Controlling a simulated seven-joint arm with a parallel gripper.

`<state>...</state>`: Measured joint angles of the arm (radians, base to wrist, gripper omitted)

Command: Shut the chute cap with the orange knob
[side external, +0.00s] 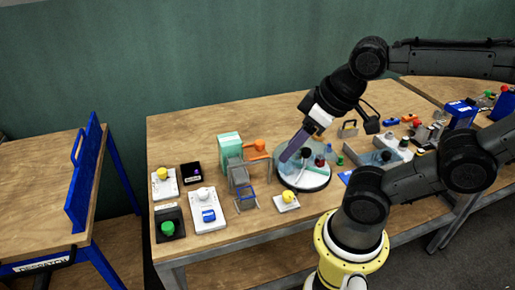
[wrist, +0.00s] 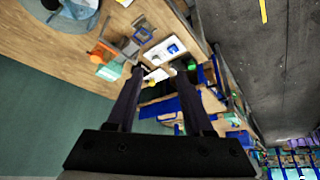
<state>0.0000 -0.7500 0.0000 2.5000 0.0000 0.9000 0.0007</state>
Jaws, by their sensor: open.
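An orange knob (side external: 258,145) sticks out to the right of a mint-green box (side external: 230,149) on the table. A grey chute-like frame (side external: 238,172) stands just in front, with an orange bar at its right. The wrist view shows the orange knob (wrist: 97,58) beside the mint-green box (wrist: 109,73), left of my fingers. I cannot make out the cap's own edge or its angle. My gripper (side external: 284,159) is open and empty, above the round turntable and to the right of the knob. Its two dark fingers (wrist: 160,71) are apart with nothing between them.
A round turntable (side external: 303,184) with several small objects stands right of the chute frame. White and black button boxes, including one with a green button (side external: 168,228), lie at the left. A small box with a yellow button (side external: 287,200) sits in front. Table edge strips are clear.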

